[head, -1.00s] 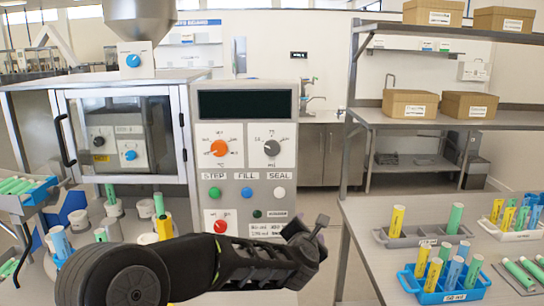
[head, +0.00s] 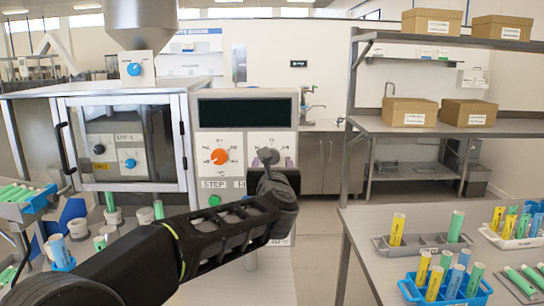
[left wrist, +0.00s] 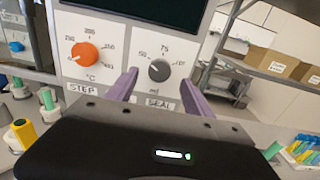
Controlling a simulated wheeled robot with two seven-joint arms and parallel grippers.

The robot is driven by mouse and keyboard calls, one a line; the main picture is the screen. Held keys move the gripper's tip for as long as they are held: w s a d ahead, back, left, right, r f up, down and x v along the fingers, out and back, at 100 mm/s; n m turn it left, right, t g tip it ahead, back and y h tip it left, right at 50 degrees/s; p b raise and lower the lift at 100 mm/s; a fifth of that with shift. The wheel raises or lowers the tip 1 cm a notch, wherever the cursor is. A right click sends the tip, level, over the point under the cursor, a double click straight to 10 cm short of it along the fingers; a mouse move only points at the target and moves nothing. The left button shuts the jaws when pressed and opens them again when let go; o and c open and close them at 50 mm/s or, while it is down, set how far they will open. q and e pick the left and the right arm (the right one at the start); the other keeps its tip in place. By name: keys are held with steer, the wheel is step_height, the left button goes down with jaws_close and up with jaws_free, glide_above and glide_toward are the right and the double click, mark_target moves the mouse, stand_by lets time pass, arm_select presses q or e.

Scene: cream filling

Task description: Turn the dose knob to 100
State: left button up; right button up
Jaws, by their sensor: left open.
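The dose knob is the grey knob (left wrist: 159,70) on the right plate of the control panel (head: 246,94), marked 50, 75 and 100 in the left wrist view. Its white pointer line is too small to read surely. My left gripper (left wrist: 156,88) is open, with its two purple fingers either side of the knob's plate and pointing at the panel, nothing between them. In the head view my left gripper (head: 271,168) covers most of the grey knob. I cannot tell whether the fingers touch the knob. My right gripper is not in view.
An orange temperature knob (head: 219,156) sits left of the grey knob, above the STEP button (head: 214,200). A glass-fronted cabinet (head: 125,145) stands at left. A table with a blue rack (head: 446,293) of coloured tubes is at right.

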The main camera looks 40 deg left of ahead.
mark_target(275, 153)
arm_select(q)
steer(key=p+x, duration=0.1)
steer(key=x, duration=0.4)
steer(key=shift+a, duration=0.1)
jaws_close()
stand_by(0.6)
